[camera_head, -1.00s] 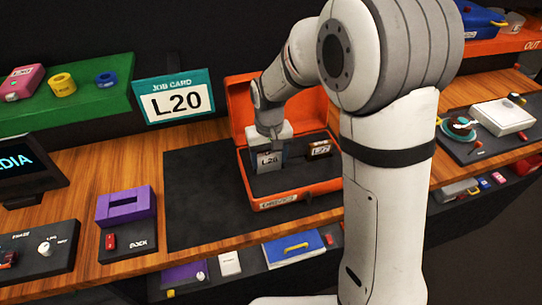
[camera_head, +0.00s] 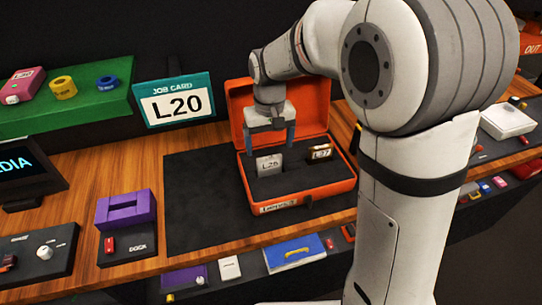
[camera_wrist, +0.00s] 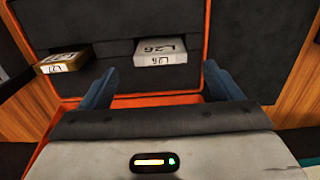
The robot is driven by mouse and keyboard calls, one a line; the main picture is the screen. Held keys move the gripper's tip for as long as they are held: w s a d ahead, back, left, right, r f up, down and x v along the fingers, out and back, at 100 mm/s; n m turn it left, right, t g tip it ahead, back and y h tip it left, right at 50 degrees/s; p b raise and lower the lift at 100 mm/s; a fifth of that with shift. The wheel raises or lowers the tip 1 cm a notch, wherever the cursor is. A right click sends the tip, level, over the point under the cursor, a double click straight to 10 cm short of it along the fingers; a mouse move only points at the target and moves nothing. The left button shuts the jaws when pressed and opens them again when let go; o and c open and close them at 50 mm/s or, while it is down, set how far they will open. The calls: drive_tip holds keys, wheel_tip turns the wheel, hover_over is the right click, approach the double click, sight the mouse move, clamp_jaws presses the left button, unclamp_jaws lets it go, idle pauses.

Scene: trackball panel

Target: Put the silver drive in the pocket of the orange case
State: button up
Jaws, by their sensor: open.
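The silver drive (camera_head: 269,164), labelled L26, stands in a pocket of the black foam in the open orange case (camera_head: 345,186). Its upper part shows above the foam; its lower part is hidden. It also shows in the wrist view (camera_wrist: 163,52). My gripper (camera_head: 270,140) is open and empty just above the drive, its blue fingers apart. In the wrist view, the gripper (camera_wrist: 160,78) has its two fingers to either side of the drive's line, clear of it.
A second, gold-brown drive (camera_head: 320,153) stands in the foam to the right of the silver one. A job card (camera_head: 178,105) reading L20 stands behind, left of the case. A dark mat (camera_head: 200,205) lies bare to the left. A purple dock (camera_head: 126,209) stands further left.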

wheel_tip(320, 180, up, 5)
drive_tip(key=s+d+r+m+t, duration=0.1)
drive_tip(key=s+d+r, duration=0.1)
drive_tip(key=s+d, duration=0.55)
drive_tip(key=s+d+f+m+t, duration=0.2)
drive_tip(key=s+d, duration=0.5)
drive_tip(key=s, duration=0.5)
drive_tip(key=shift+f, duration=0.2)
drive_tip(key=shift+d, duration=0.1)
drive_tip(key=shift+c, duration=0.4)
